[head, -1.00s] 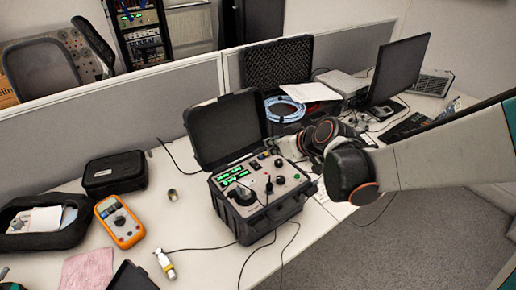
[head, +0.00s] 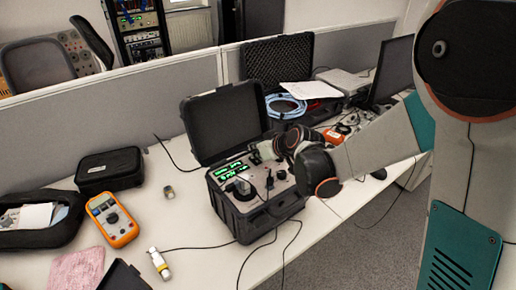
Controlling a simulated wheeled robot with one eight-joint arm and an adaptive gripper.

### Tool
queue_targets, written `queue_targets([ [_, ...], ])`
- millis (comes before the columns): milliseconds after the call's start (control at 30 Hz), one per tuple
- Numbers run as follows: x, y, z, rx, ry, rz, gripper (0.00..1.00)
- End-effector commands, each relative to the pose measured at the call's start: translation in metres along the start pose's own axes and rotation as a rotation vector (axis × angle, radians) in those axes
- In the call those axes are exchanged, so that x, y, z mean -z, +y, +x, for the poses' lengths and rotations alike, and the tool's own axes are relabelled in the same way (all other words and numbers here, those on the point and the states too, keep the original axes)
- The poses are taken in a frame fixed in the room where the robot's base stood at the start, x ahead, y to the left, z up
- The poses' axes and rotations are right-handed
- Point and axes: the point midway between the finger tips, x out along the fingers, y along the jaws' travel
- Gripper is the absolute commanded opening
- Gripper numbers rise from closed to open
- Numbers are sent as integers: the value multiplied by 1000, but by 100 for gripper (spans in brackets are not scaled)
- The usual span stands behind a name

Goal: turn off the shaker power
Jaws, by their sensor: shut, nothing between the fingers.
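The shaker (head: 262,214) is a black rugged case with its lid (head: 222,122) standing open, on the white table. Its panel has green lit displays (head: 229,170), knobs and small controls. My gripper (head: 258,154) is shut and empty, at the panel's back edge near the lid hinge. I cannot tell if its fingertips touch a control. My gripper and wrist hide the back right part of the panel, so the power switch is not clearly visible.
An orange multimeter (head: 112,219), a black pouch (head: 110,170) and a white-and-yellow sensor (head: 159,263) lie to the left. Cables hang off the table's front. A second open case (head: 279,68) with blue cable stands behind right. A grey partition (head: 120,98) runs along the back.

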Motion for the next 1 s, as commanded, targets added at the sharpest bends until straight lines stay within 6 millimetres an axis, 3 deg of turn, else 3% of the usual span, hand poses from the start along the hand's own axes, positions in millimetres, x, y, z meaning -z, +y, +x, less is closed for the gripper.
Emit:
queue_targets([
  [1000,-8,-1,2,6,-104,-1,0],
])
